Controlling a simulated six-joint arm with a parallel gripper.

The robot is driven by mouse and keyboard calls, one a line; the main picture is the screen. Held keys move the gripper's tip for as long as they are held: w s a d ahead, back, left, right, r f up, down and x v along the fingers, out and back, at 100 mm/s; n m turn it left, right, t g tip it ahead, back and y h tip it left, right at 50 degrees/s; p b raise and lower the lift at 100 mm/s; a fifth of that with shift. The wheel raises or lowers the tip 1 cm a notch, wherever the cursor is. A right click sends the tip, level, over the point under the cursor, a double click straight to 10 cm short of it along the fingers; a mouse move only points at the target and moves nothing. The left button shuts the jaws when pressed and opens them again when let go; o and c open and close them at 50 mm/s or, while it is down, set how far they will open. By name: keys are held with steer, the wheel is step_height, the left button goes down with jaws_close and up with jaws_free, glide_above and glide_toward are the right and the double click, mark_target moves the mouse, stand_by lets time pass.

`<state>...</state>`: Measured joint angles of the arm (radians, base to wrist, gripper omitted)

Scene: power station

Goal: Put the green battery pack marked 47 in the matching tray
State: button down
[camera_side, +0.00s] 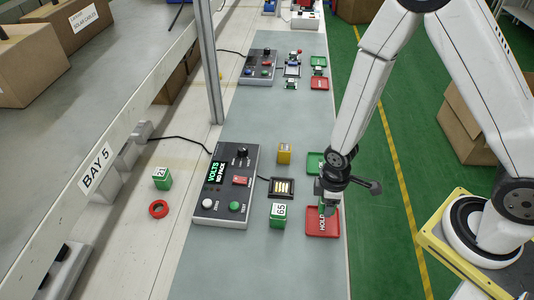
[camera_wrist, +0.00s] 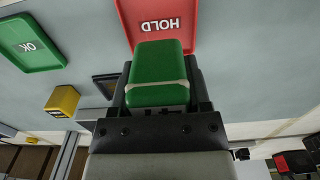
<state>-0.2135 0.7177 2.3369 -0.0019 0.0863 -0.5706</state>
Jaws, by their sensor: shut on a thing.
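My gripper (camera_side: 329,203) is shut on a green battery pack (camera_wrist: 158,72), seen large between the fingers in the wrist view. No number shows on its visible faces, so I cannot read its mark. In the side view the gripper hangs over the upper part of the red HOLD tray (camera_side: 313,230) and mostly hides the pack. The HOLD tray (camera_wrist: 196,16) also lies beyond the pack in the wrist view. The green OK tray (camera_side: 314,160) is just behind the gripper, partly hidden, and shows at the left of the wrist view (camera_wrist: 28,58).
A green pack marked 65 (camera_side: 278,217) stands left of the HOLD tray. A yellow pack (camera_side: 284,153) stands near a contact dock (camera_side: 282,188). The tester (camera_side: 226,185) reads "VOLTS NO PACK". A green pack marked 21 (camera_side: 162,179) and red ring (camera_side: 158,209) are farther left.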

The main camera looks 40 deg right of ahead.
mark_target(322, 222)
steer(key=shift+f, duration=1.3)
steer(key=shift+f, duration=1.75)
steer(key=shift+f, duration=0.15)
steer(key=shift+c, duration=1.6)
jaws_free()
steer(key=shift+r, duration=0.2)
steer(key=shift+r, duration=5.95)
